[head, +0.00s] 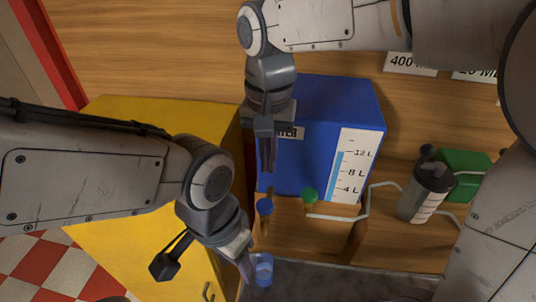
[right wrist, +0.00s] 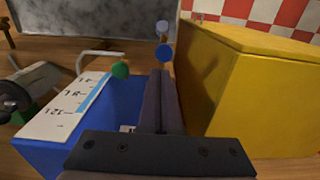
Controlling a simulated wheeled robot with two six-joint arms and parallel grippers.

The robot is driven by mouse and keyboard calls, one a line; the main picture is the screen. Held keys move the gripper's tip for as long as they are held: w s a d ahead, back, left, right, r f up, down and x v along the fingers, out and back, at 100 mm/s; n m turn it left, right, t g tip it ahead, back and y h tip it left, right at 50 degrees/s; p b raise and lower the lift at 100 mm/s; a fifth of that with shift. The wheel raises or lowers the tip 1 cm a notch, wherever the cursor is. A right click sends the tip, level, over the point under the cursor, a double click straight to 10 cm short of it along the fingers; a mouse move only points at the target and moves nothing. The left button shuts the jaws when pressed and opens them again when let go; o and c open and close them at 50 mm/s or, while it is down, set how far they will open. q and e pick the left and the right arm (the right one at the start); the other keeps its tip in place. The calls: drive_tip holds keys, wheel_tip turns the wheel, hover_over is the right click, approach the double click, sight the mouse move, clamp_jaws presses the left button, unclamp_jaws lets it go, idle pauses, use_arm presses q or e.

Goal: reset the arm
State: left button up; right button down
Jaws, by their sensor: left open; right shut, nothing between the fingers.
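My left gripper (head: 248,268) is open at the bottom centre of the head view. Its fingertips are beside or around a small clear cup with blue in it (head: 263,270); I cannot tell which. My right gripper (head: 267,158) is shut and empty, pointing down in front of the blue water tank (head: 330,100). In the right wrist view its closed fingers (right wrist: 160,85) point toward a blue knob (right wrist: 165,53), with the blue tank (right wrist: 100,120) on the left.
A yellow cabinet (head: 130,115) stands left of the tank. A blue knob (head: 264,207) and green knob (head: 310,195) sit below the tank. A grey canister (head: 426,190), white pipes (head: 380,186) and a green box (head: 466,165) are at right. A dark slab (head: 330,284) lies in front.

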drive_tip(key=shift+r, duration=0.25)
drive_tip(key=s+d+f+n+b, duration=0.1)
drive_tip(key=s+f+n+b, duration=0.3)
drive_tip(key=s+f, duration=0.3)
drive_tip(key=s+d+f+n+y+b, duration=0.1)
drive_tip(key=s+f+n+b, duration=0.4)
drive_tip(key=f, duration=0.8)
drive_tip(key=s+d, duration=0.1)
drive_tip(key=s, duration=0.1)
drive_tip(key=shift+s+d+n+b, duration=0.3)
drive_tip(key=shift+s+b, duration=0.1)
